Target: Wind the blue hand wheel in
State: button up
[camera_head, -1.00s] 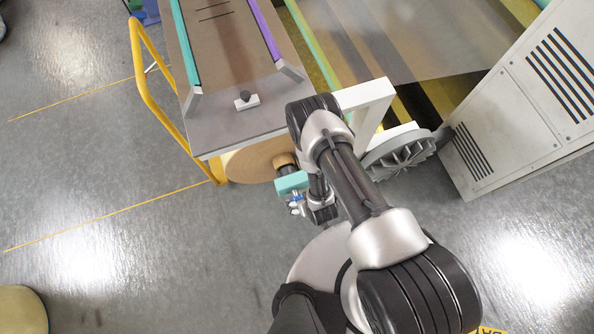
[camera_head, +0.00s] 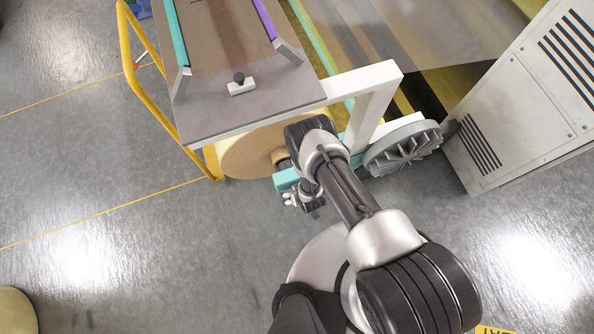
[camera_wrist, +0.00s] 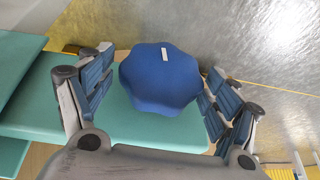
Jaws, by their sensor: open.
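The blue hand wheel (camera_wrist: 160,90) has a lobed rim and a short white mark near its top edge in the wrist view. It sits in front of a teal housing (camera_wrist: 115,120). My gripper (camera_wrist: 162,82) is open, with one finger on each side of the wheel; the left finger is apart from it, and the right finger is very close to its edge, whether touching I cannot tell. In the head view my arm and wrist hide the wheel; the teal bracket (camera_head: 285,180) shows beside my wrist.
A tan roll (camera_head: 245,155) lies under the grey table (camera_head: 230,110). A yellow rail (camera_head: 150,100) stands left, a white frame (camera_head: 365,85) and grey finned blower (camera_head: 403,150) right, and a grey cabinet (camera_head: 530,100) beyond.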

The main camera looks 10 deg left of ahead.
jog(key=shift+c, duration=0.4)
jog(key=c, duration=0.9)
jog(key=shift+c, duration=0.2)
jog(key=shift+y, duration=0.3)
jog(key=shift+d+m+g+y, duration=0.2)
jog(key=shift+m+g+y, duration=0.2)
jog(key=shift+g+y, duration=0.6)
jog(key=shift+f+g+y, duration=0.1)
jog(key=shift+g+y, duration=0.3)
jog(key=shift+y, duration=0.8)
jog(key=shift+m, duration=0.3)
jog(key=o, duration=1)
